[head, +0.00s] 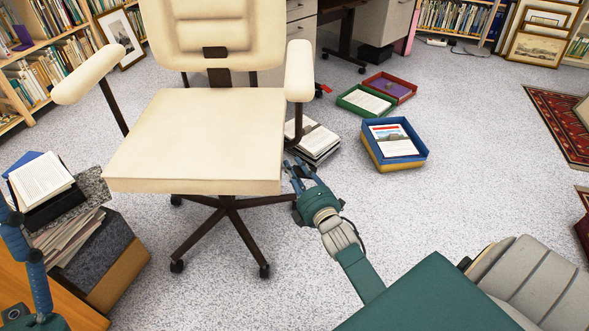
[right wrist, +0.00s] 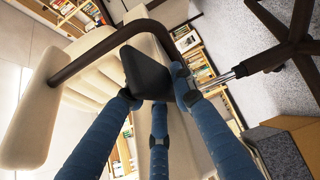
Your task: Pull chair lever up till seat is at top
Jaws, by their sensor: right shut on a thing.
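The cream office chair (head: 200,135) stands at the centre left of the head view, on a dark star base with castors. My right gripper (head: 296,172) is at the right front edge of its seat. In the right wrist view its blue fingers (right wrist: 157,95) are shut around a dark paddle-shaped lever handle (right wrist: 146,72) beside the seat. In the head view the fingers and seat hide the lever. A silver column (right wrist: 216,80) shows between the seat and the base. My left gripper (head: 35,275) is partly in view at the lower left, away from the chair.
A book stack (head: 315,143) lies right of the chair, with a blue tray (head: 422,150) and a green tray (head: 350,106) beyond. Boxes with papers (head: 120,262) stand at the left. The carpet (head: 480,190) is clear at the right.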

